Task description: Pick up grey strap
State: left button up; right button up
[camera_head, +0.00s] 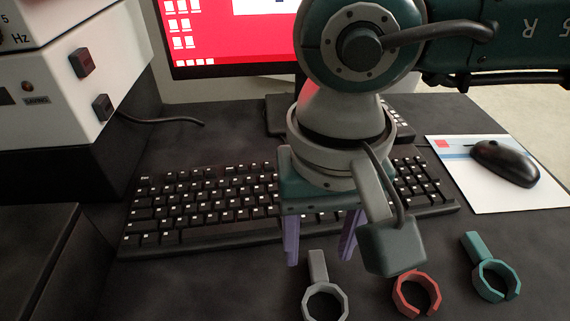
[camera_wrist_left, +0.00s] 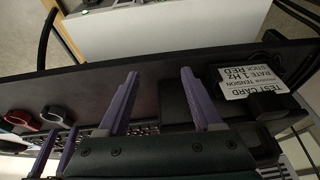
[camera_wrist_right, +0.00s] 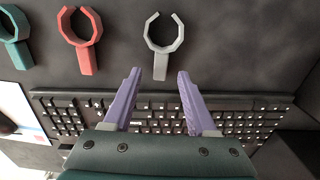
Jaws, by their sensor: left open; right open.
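The grey strap (camera_head: 318,271), an open ring with a straight tab, lies on the dark desk in front of the keyboard. In the right wrist view the grey strap (camera_wrist_right: 163,47) has its ring away from me and its tab toward my fingers. My right gripper (camera_head: 320,261) is open and empty above the keyboard's front edge, behind the strap. In the right wrist view the tab end lines up between the purple fingertips of this gripper (camera_wrist_right: 160,73); their height above it is unclear. My left gripper (camera_wrist_left: 160,73) is open and empty, outside the head view.
A red strap (camera_head: 405,307) and a teal strap (camera_head: 474,247) lie to the right. A keyboard (camera_head: 205,215) is behind. A mouse (camera_head: 505,162) sits on a pad at right. White equipment (camera_head: 70,75) stands left. A test card (camera_wrist_left: 245,80) shows in the left wrist view.

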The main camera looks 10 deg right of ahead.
jog(key=shift+f, duration=0.95)
jog(key=shift+c, duration=0.3)
grip_shut()
